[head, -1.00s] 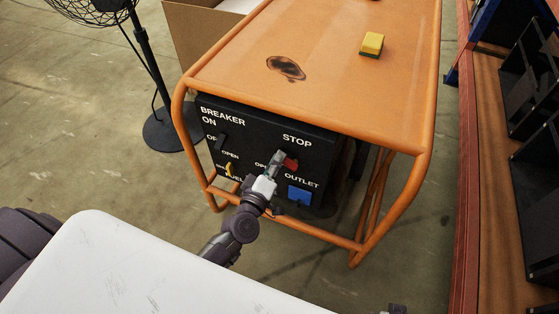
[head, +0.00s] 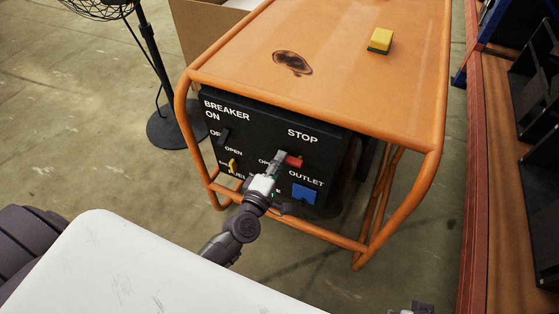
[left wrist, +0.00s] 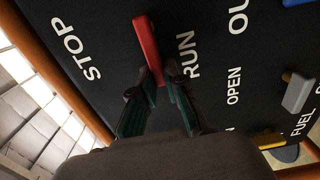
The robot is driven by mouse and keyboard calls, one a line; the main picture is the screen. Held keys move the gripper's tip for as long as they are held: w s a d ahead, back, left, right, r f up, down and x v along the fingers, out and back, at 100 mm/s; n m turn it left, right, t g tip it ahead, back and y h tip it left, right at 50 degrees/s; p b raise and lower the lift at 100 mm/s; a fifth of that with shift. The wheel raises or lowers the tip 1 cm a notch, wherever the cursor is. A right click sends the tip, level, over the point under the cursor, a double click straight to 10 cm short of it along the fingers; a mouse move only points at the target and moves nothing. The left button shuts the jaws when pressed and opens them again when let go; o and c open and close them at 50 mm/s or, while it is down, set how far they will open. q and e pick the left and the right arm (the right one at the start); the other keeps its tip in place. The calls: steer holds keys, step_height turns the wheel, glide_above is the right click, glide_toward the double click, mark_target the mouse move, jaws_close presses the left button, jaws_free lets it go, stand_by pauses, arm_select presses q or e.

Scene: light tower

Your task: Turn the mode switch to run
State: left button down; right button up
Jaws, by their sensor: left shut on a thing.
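The red mode switch (head: 293,162) is on the black front panel of the orange-framed generator, under the word STOP. In the left wrist view its red bar (left wrist: 150,48) lies between the words STOP and RUN, crosswise to the line from one to the other. My left gripper (head: 280,160) is at the switch, shut on the bar's near end; its dark green-padded fingertips (left wrist: 154,88) sit on either side of it. A small grey part, probably of my right gripper (head: 420,308), shows at the bottom edge of the head view; its jaws cannot be made out.
The panel also has a breaker lever (head: 224,136), a yellow fuel handle (head: 232,166) and a blue outlet (head: 304,193). A yellow-green sponge (head: 380,41) lies on the generator's top (head: 340,80). A fan stand (head: 157,80) is at left, shelving (head: 525,180) at right.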

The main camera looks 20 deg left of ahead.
arm_select(q)
steer(key=shift+f, duration=0.1)
steer(key=c, duration=1.2)
jaws_free()
steer(key=s, duration=1.2)
steer(key=shift+a, duration=0.2)
